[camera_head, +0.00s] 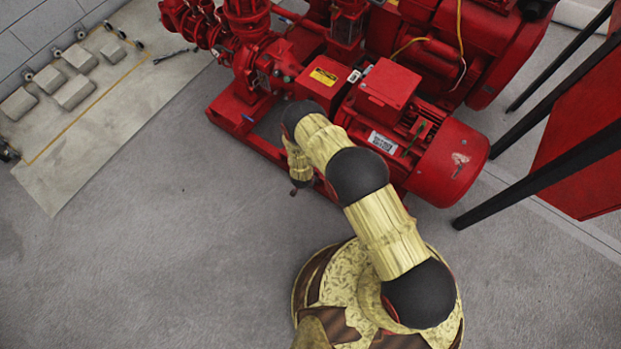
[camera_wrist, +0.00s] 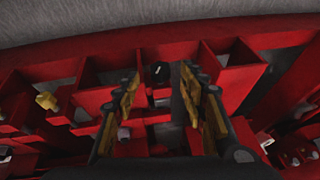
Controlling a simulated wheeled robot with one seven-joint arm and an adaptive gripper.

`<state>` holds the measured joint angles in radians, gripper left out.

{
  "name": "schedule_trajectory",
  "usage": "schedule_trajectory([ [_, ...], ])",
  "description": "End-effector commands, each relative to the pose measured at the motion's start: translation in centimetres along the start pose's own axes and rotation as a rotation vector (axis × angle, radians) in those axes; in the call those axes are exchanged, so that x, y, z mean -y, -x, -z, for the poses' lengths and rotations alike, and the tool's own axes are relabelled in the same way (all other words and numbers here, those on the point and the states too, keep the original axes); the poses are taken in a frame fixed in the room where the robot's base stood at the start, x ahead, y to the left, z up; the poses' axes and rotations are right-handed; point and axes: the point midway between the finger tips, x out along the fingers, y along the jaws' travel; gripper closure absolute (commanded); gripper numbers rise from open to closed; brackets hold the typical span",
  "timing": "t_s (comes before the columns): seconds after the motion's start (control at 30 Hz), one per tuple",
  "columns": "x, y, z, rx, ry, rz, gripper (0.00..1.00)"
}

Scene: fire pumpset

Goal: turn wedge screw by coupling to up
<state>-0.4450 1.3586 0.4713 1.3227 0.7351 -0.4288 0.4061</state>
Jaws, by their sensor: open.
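A small round black part with a white mark (camera_wrist: 160,72) sits in the red frame in the wrist view. It looks like the wedge screw's head, and its mark runs near upright, slightly tilted. My gripper (camera_wrist: 160,78) is open, with one finger on each side of this part in the picture. I cannot tell the depth between the fingertips and it, and no contact shows. In the head view my gripper (camera_head: 299,184) points down at the front edge of the red pumpset base (camera_head: 238,125). The screw is hidden there by my arm. The coupling itself is not clearly seen.
The red motor (camera_head: 448,160) stands right of my arm, and the pump (camera_head: 250,65) stands to the left. A red cover with a yellow label (camera_head: 323,76) lies behind my arm. Black posts (camera_head: 545,105) stand at the right. The grey floor (camera_head: 150,250) at front left is clear.

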Motion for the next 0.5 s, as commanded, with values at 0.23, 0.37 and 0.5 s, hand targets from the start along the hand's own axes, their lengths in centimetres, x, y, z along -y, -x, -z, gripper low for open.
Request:
schedule_trajectory([
  [0.23, -0.1, -3.2, -0.1, -0.001, 0.0, 0.0, 0.58],
  [0.37, 0.0, -3.7, 0.0, 0.0, 0.002, 0.0, 0.58],
  [0.5, 0.1, -3.7, 0.1, 0.0, 0.002, 0.001, 0.58],
])
